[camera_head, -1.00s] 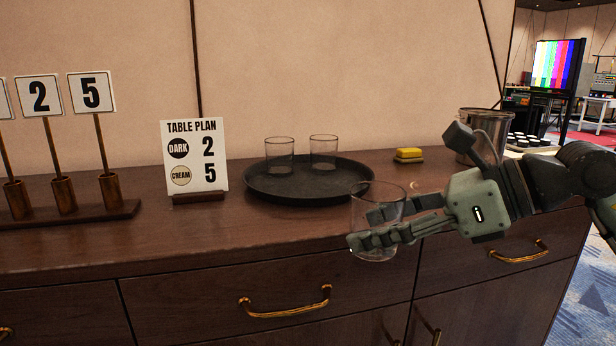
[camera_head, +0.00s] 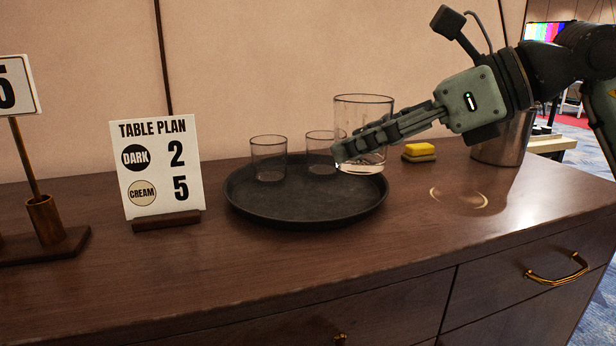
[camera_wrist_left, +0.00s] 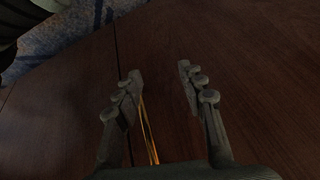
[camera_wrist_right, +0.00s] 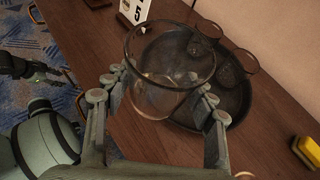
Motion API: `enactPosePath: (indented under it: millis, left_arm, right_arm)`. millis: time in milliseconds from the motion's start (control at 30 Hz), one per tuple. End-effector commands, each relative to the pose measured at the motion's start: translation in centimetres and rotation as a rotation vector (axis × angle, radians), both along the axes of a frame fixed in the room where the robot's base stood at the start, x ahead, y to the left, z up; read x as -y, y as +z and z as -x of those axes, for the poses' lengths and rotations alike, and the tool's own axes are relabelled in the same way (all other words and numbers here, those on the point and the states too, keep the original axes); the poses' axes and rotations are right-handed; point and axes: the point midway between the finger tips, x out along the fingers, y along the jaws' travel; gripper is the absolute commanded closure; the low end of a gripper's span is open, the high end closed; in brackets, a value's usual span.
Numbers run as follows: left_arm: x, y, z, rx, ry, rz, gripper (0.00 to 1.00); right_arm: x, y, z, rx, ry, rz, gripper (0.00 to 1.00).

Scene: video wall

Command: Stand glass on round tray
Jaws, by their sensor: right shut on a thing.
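A clear glass (camera_head: 364,110) is held upright by my right gripper (camera_head: 360,150), whose fingers are shut around it. The held glass also shows in the right wrist view (camera_wrist_right: 170,55), between the fingers. In the head view it appears above the right part of the round black tray (camera_head: 300,207). Two other clear glasses stand on the tray: one at the left (camera_head: 268,158), and one further right (camera_head: 321,152), partly hidden by my gripper. My left gripper (camera_wrist_left: 158,80) is open and empty in the left wrist view, with the dark wooden cabinet behind it.
A table plan sign (camera_head: 160,170) stands left of the tray. A yellow sponge (camera_head: 419,150) and a metal bucket (camera_head: 502,140) stand to the right. A wooden number stand (camera_head: 45,220) is at far left. The counter in front of the tray is clear.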

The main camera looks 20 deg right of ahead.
Motion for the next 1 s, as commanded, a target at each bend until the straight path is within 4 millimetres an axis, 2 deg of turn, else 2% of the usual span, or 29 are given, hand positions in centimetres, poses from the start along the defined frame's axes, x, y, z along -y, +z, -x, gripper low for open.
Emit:
enactPosePath:
  millis: [167,300,433,633,833,1000]
  left_arm:
    - [-1.0,-0.1,1.5,-0.066,0.025,-0.019,0.60]
    - [-1.2,-0.6,1.6,-0.081,0.030,-0.021,0.60]
    - [-1.1,-1.0,1.4,-0.081,0.028,-0.019,0.60]
    - [-1.1,-1.3,1.3,-0.082,0.026,-0.018,0.60]
    - [-1.1,-0.9,1.4,-0.077,0.027,-0.018,0.60]
    - [-1.1,-0.6,1.6,-0.079,0.028,-0.019,0.60]
  right_arm:
    - [-1.0,-2.3,-3.8,-0.004,0.004,-0.005,0.86]
    - [-1.7,-4.2,-6.9,-0.003,0.003,-0.006,0.86]
    - [-2.0,-5.5,-9.0,-0.002,0.001,-0.004,0.86]
    - [-2.3,-6.7,-10.2,0.000,0.001,0.000,0.86]
    - [-2.3,-9.7,-10.1,-0.003,0.001,-0.001,0.86]
    - [-2.2,-10.2,-10.1,0.003,0.001,0.000,0.86]
